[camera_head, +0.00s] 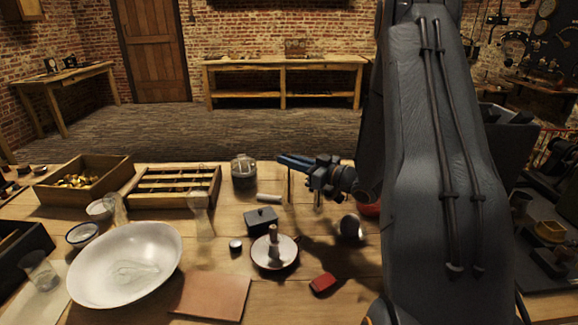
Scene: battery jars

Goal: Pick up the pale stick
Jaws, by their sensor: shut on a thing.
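My gripper (292,162) reaches in from the right, with its bluish fingers pointing left above the table. A thin, pale tan stick (290,187) hangs roughly upright below the fingers, and the gripper is shut on it. Its upper end is hidden by the fingers. I cannot tell whether its lower end touches the table. A short whitish cylinder (269,198) lies on the table just left of the stick.
A dark lidded box (261,220), a saucer (286,257) and a glass jar (244,171) stand near the gripper. A red block (323,283) lies in front. A large white bowl (95,268) and a divided wooden tray (148,198) are on the left.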

